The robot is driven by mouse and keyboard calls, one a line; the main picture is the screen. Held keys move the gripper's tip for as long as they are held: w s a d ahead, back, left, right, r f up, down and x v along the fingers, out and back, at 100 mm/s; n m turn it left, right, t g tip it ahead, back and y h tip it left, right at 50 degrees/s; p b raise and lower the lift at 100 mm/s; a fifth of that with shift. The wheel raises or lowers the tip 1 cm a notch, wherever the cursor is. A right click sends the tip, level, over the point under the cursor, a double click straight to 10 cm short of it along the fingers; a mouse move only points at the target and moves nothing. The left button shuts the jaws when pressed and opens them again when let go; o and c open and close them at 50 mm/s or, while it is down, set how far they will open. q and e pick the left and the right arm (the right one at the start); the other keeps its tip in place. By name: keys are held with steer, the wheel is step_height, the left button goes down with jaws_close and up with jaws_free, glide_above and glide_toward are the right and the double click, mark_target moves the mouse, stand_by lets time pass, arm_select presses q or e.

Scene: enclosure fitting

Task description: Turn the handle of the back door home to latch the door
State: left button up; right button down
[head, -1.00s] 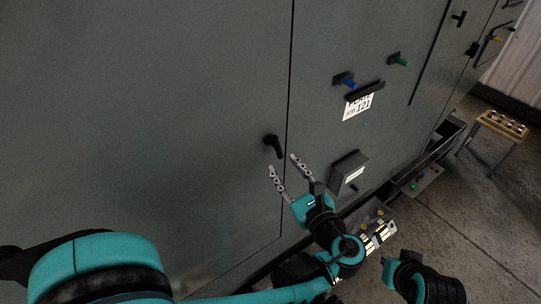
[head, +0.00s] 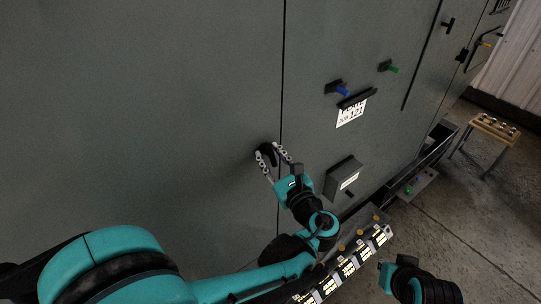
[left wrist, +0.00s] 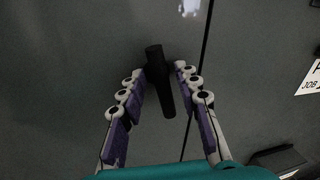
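The black handle (head: 266,149) sits on the grey back door (head: 150,110), just left of the dark vertical seam. In the left wrist view the handle (left wrist: 160,80) points down with a slight tilt to the right. My left gripper (head: 272,152) is open, with one finger on each side of the handle. In the left wrist view its fingertips (left wrist: 158,72) straddle the handle's upper part, with a gap visible on the left side. The right arm's end (head: 405,275) shows at the lower right, but its fingers cannot be made out.
Right of the seam, the panel carries a blue knob (head: 338,88), a green knob (head: 389,67), a white label (head: 351,113) and a protruding grey box (head: 342,176). A wooden stool (head: 494,127) stands on the floor at the right. The door face around the handle is clear.

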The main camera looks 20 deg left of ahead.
arm_select(q)
jaws_close()
steer(key=shift+m+g, duration=0.3)
steer(key=shift+m, duration=1.1)
steer(key=shift+o, duration=2.1)
jaws_free()
steer(key=shift+d, duration=0.1)
steer(key=v, duration=1.2)
steer(key=shift+r, duration=0.15)
